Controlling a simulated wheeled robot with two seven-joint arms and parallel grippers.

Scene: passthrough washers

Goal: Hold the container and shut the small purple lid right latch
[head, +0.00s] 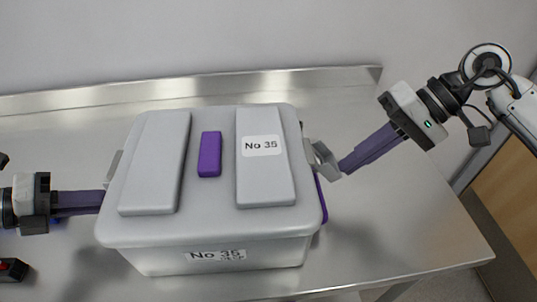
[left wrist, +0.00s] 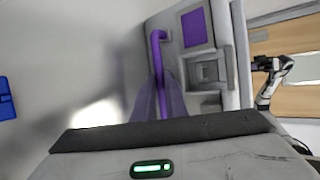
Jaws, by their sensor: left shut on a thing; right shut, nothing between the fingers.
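The grey container (head: 220,262) stands on the metal table, its grey lid (head: 217,222) on top with a small purple block (head: 210,154) in the middle. The right latch (head: 322,158) sticks outward from the container's right side. My right gripper (head: 345,166) is shut and empty, its tips at the latch's outer edge; I cannot tell whether they touch. My left gripper (head: 100,202) is at the container's left side. The left wrist view shows its fingers closed around the purple side handle (left wrist: 158,45). The left latch (left wrist: 205,72) is beside that handle.
The metal table (head: 400,225) is clear to the right of the container. A raised metal edge (head: 330,78) runs along the back, against the wall. A purple handle (head: 322,200) partly shows at the container's right. A blue object (left wrist: 6,98) lies at the left wrist view's left edge.

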